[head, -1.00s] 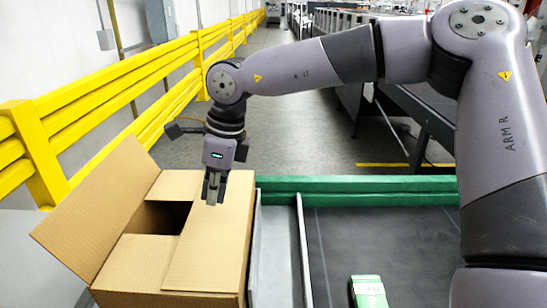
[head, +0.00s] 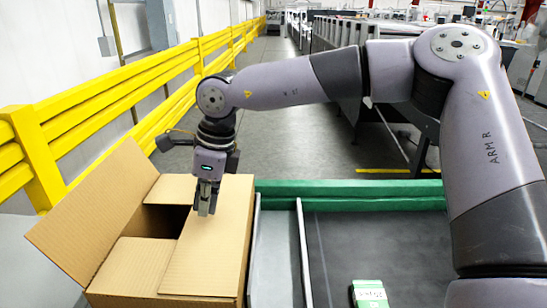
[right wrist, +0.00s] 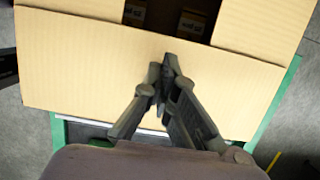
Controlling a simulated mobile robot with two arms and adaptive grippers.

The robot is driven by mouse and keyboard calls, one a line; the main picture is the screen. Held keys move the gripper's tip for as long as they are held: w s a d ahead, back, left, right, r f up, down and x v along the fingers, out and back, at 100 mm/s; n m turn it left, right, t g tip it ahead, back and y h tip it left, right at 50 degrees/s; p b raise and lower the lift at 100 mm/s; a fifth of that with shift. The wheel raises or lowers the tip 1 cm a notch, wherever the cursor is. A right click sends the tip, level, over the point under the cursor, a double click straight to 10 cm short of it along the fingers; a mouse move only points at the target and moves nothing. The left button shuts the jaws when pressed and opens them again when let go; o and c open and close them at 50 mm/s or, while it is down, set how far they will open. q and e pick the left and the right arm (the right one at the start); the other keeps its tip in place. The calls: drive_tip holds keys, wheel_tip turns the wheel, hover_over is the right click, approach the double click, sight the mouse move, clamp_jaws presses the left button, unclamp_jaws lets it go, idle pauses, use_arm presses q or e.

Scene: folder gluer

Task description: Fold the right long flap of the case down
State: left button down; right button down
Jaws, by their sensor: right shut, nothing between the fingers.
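The open cardboard case (head: 120,270) stands at the lower left in the head view. Its right long flap (head: 205,255) lies folded inward, about flat over the right part of the top. Its left long flap (head: 95,205) stands up and leans outward to the left. The far and near short flaps are folded in, with a dark gap between them. My right gripper (head: 204,208) is shut and empty, fingers pointing down at the right flap. In the right wrist view its fingertips (right wrist: 168,75) are over this flap (right wrist: 90,65); contact cannot be told. My left gripper is not in view.
Small packs (right wrist: 192,22) show inside the case. A yellow guard rail (head: 120,100) runs behind and left. Right of the case are a metal edge, a green rail (head: 350,187) and a dark belt (head: 400,240) carrying a green-and-white carton (head: 369,294).

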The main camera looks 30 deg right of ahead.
drive_tip(key=w+a+p+v, duration=0.1)
drive_tip(key=p+v, duration=0.5)
drive_tip(key=v, duration=0.2)
drive_tip(key=shift+a+r, duration=0.35)
drive_tip(key=shift+r, duration=0.2)
idle(1.2)
